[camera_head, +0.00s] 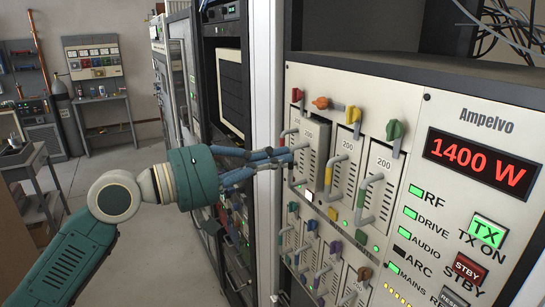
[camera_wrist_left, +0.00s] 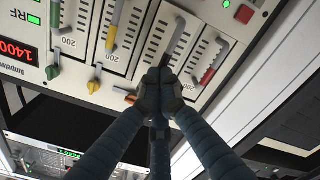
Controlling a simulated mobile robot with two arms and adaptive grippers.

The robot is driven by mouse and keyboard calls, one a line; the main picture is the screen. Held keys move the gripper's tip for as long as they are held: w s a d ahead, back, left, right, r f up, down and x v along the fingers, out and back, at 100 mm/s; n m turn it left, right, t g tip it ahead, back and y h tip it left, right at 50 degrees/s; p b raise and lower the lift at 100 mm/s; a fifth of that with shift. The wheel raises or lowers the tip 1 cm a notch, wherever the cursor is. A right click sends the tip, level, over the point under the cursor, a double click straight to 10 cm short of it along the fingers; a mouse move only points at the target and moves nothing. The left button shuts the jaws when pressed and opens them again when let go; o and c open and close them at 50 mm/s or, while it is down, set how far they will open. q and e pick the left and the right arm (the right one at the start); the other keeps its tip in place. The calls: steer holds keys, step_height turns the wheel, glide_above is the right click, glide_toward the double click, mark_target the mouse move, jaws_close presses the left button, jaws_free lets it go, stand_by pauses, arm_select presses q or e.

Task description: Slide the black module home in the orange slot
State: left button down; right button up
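The orange slot has an orange knob (camera_head: 321,103) at its top; the knob also shows in the wrist view (camera_wrist_left: 131,98). The module in that slot (camera_head: 313,135) has a grey-slatted front marked 200 and a dark handle (camera_wrist_left: 177,38). Its front seems to stand a little proud of the panel. My left gripper (camera_head: 288,152) points at the upper end of this handle. In the wrist view its fingertips (camera_wrist_left: 158,84) are drawn close together and cover the handle's end. I see nothing clearly held between them, and contact is hard to judge. My right gripper is not in view.
Neighbouring slots have red (camera_head: 297,95), yellow (camera_head: 353,115) and green (camera_head: 394,130) knobs and protruding handles. A lower row of modules sits below. The display (camera_head: 480,162) reads 1400 W. The aisle floor (camera_head: 165,265) at left is clear.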

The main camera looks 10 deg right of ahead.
arm_select(q)
steer(key=shift+p+x, duration=0.4)
steer(key=shift+x, duration=0.85)
